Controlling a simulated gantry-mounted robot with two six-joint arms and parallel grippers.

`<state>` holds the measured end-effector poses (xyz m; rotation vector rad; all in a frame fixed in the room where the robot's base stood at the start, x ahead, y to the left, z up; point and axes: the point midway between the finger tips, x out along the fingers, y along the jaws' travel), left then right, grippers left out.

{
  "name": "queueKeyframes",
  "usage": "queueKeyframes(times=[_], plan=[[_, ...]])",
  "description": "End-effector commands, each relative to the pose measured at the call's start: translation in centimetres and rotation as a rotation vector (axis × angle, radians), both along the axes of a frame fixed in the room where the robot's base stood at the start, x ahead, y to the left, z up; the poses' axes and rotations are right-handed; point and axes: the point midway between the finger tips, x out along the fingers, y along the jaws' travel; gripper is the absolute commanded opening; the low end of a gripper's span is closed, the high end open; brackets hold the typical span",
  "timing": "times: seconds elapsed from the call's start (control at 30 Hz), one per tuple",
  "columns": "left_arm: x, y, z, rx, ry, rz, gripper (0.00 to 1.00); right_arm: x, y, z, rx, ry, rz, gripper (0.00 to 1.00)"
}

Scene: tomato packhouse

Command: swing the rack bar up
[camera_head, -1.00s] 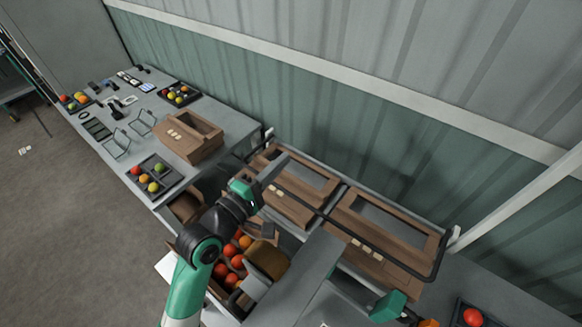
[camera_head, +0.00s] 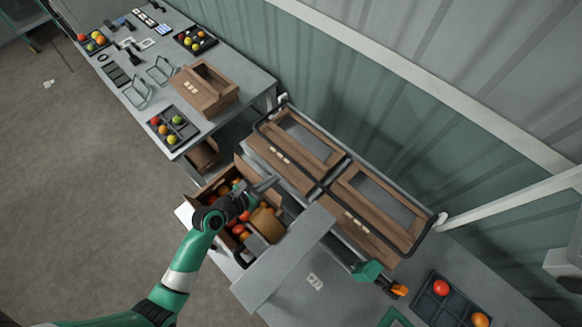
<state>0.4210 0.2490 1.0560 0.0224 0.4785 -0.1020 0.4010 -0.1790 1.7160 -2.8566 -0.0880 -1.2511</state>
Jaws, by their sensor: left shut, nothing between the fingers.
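The rack bar (camera_head: 367,221) is a thin dark bar running along the front of two wooden crates on the rack, with rounded ends bending back at its sides. It appears low, across the left crate (camera_head: 289,176) and the right crate (camera_head: 349,225). My left gripper (camera_head: 272,181) is shut and empty. My right gripper is not in view.
The box of tomatoes (camera_head: 210,188) stands under my left wrist. A grey panel (camera_head: 290,255) lies to its right. A table (camera_head: 231,74) with trays and a wooden crate stands behind left.

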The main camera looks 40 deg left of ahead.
Motion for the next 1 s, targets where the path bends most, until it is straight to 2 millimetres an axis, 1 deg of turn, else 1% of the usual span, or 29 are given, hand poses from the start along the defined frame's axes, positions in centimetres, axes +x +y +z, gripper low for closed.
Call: queueKeyframes(times=[0.17,0.4,0.5,0.67,1.0], plan=[[2.4,-0.3,-1.4,0.003,-0.001,-0.004,0.00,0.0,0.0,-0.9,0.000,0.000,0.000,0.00],[6.4,-0.7,-3.5,0.003,-0.001,-0.003,0.00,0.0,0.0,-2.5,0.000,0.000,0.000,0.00],[7.6,-0.8,-4.1,0.002,-0.001,-0.002,0.00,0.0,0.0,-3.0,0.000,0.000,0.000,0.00],[8.4,-0.9,-4.4,0.003,0.000,-0.001,0.00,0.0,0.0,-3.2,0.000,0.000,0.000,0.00],[8.4,-0.9,-4.3,0.003,0.000,-0.001,0.00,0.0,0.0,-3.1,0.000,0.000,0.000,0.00]])
